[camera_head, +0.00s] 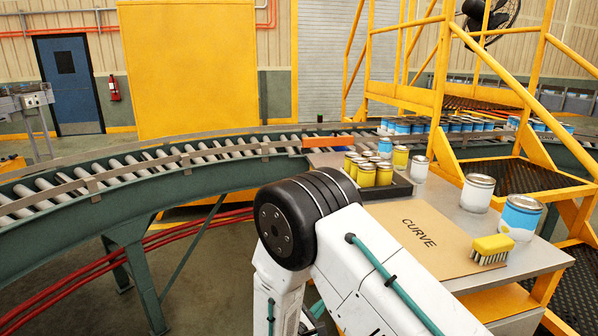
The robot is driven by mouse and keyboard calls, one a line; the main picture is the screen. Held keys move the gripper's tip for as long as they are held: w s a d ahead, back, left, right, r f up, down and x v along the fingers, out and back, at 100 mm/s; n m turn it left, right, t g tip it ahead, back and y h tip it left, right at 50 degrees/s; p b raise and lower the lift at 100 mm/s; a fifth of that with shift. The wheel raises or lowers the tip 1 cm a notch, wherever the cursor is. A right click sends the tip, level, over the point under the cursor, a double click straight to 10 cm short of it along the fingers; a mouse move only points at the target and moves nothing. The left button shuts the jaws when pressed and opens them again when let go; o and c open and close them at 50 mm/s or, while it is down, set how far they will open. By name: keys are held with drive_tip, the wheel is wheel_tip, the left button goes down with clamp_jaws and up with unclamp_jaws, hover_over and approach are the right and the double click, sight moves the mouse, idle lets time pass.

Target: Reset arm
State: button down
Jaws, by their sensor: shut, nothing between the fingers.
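My white arm (350,258) with its black round joint (292,222) fills the lower middle of the head view, in front of the work table's left end. My gripper does not show; it is out of the picture or hidden behind the arm. The arm covers the near left part of the table.
A curved roller conveyor (120,172) runs behind, with an orange piece (328,142) on it. The table (445,205) holds a dark tray (400,188) of yellow cans, several loose cans, a "CURVE" board (425,240) and a yellow brush (491,247). Yellow stairs (520,175) stand right.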

drive_tip(key=s+d+r+m+g+h, duration=0.3)
drive_tip(key=s+d+r+m+g, duration=0.8)
drive_tip(key=s+d+r+g, duration=0.4)
drive_tip(key=s+d+r+m+t+y, duration=0.1)
drive_tip(key=s+d+r+m+y, duration=0.2)
drive_tip(key=s+r, duration=0.6)
drive_tip(key=s+d+r+m+t+y, duration=0.1)
drive_tip(key=s+d+r+m+y, duration=0.2)
drive_tip(key=s+r+m+y, duration=0.5)
drive_tip(key=s+r+y, duration=0.1)
drive_tip(key=s+r, duration=0.1)
drive_tip(key=s, duration=0.1)
drive_tip(key=shift+s+r+t, duration=0.15)
drive_tip(key=shift+s+t, duration=0.15)
idle(0.4)
